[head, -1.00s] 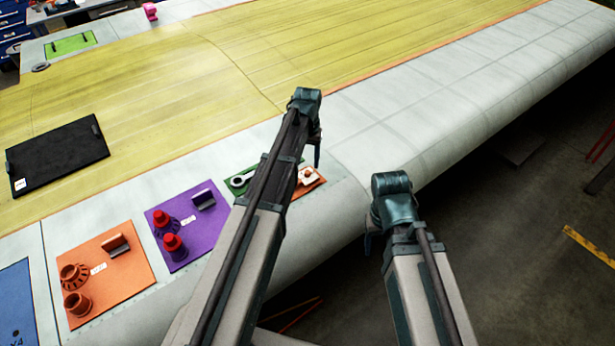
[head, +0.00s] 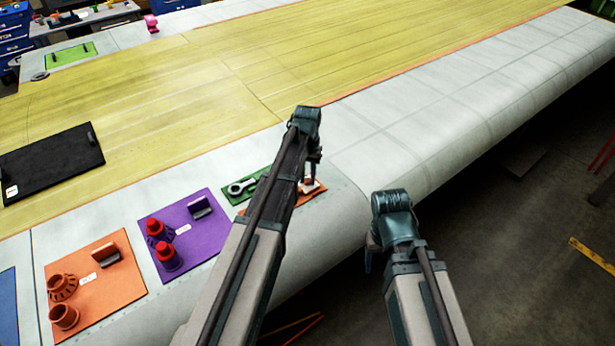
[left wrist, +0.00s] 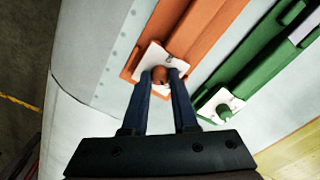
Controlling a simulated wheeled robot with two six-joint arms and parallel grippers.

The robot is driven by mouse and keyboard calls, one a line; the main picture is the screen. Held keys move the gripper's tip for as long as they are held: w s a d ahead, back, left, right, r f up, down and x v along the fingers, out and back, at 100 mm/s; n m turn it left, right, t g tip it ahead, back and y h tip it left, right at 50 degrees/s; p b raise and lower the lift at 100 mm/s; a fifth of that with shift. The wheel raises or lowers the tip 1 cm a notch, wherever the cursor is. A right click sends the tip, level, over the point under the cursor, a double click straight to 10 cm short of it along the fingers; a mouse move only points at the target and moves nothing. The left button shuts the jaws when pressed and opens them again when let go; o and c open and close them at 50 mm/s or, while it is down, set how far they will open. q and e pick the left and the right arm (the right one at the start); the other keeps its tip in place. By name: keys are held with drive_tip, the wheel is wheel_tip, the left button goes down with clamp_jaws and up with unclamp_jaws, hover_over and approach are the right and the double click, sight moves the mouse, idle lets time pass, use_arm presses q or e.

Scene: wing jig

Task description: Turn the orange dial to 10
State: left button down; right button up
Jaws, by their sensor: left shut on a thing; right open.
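The orange dial (left wrist: 160,72) is a small knob on a white square plate (left wrist: 177,57), set on an orange panel (left wrist: 205,25) on the wing's edge. My left gripper (left wrist: 160,80) is shut on the knob, one dark finger on each side. In the head view my left gripper (head: 313,180) comes down over the white plate and partly hides it. I cannot read any number on the dial. My right gripper (head: 368,260) is open and empty, off the wing's near edge, and mostly hidden behind its own wrist.
A green panel (left wrist: 265,70) with a similar white plate and green knob (left wrist: 224,110) lies beside the orange panel. A purple panel (head: 205,235) and another orange panel (head: 120,285) with upright parts stand to the left. Open floor (head: 530,260) lies to the right.

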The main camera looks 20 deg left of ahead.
idle(0.4)
use_arm(q)
drive_tip(key=m, duration=0.5)
drive_tip(key=shift+m, duration=0.4)
drive_tip(key=m, duration=0.6)
idle(0.5)
drive_tip(key=c, duration=0.7)
unclamp_jaws()
drive_tip(key=shift+r, duration=0.15)
